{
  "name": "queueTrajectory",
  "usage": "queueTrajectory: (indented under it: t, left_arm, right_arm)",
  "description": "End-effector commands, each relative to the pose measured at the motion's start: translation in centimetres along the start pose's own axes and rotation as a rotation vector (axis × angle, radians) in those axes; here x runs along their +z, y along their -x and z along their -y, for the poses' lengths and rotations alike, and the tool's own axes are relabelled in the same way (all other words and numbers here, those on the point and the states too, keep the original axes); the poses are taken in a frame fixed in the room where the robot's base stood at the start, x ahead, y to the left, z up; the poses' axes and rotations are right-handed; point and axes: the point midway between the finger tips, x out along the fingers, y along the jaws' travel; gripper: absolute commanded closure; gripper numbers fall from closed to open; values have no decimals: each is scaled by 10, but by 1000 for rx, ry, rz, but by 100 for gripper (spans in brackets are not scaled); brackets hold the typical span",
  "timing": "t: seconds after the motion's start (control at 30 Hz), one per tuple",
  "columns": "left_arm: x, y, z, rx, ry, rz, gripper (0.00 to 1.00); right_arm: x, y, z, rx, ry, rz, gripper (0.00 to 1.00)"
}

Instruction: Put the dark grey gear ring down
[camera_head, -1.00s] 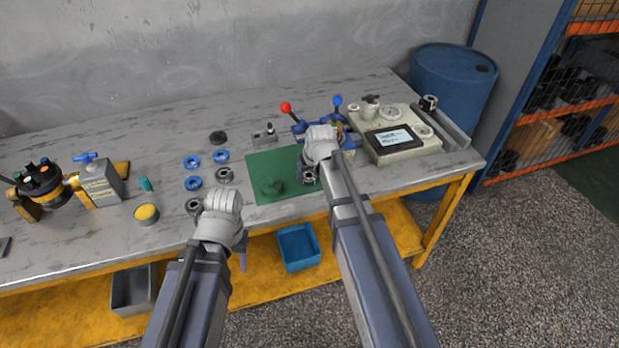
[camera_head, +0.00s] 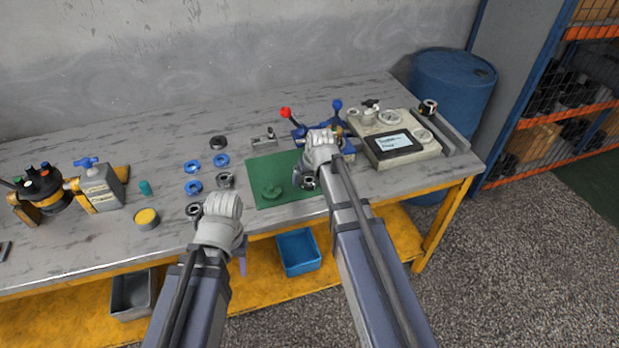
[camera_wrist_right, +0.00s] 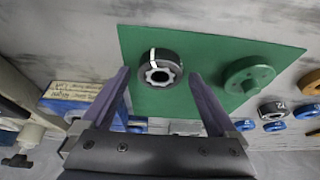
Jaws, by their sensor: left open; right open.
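The dark grey gear ring (camera_wrist_right: 159,68) has a toothed inner hole and a white mark on its rim. It lies on the green mat (camera_wrist_right: 140,38) in the right wrist view, between the spread fingers of my right gripper (camera_wrist_right: 160,76). In the head view, the ring (camera_head: 309,183) shows on the right part of the mat (camera_head: 262,163), partly covered by my right gripper (camera_head: 305,177). That gripper is open. My left gripper (camera_head: 242,258) is open and empty at the table's front edge, its fingers mostly hidden by its wrist.
A green round part (camera_head: 271,192) lies on the mat left of the ring. Blue rings (camera_head: 193,187) and grey rings (camera_head: 225,180) lie left of the mat. A fixture with red and blue levers (camera_head: 318,128) and a device with a screen (camera_head: 393,143) stand behind and right.

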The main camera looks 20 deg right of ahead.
Motion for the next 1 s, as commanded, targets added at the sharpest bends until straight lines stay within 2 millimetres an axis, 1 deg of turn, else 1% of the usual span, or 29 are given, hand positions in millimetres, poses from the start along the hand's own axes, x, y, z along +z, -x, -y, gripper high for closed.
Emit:
queueTrajectory:
  t: [0.27, 0.7, 0.83, 1.0]
  left_arm:
    - [2, 31, 3, 0, 0, 0, 50]
    - [6, 96, 9, 0, 0, 0, 50]
    - [6, 108, 10, 0, 0, 0, 50]
    - [6, 111, 11, 0, 0, 0, 50]
  right_arm:
    - [-1, 33, 0, 0, 0, 0, 6]
    - [-1, 105, 0, 0, 0, 0, 6]
    - [-1, 117, 0, 0, 0, 0, 6]
    - [0, 121, 0, 0, 0, 0, 6]
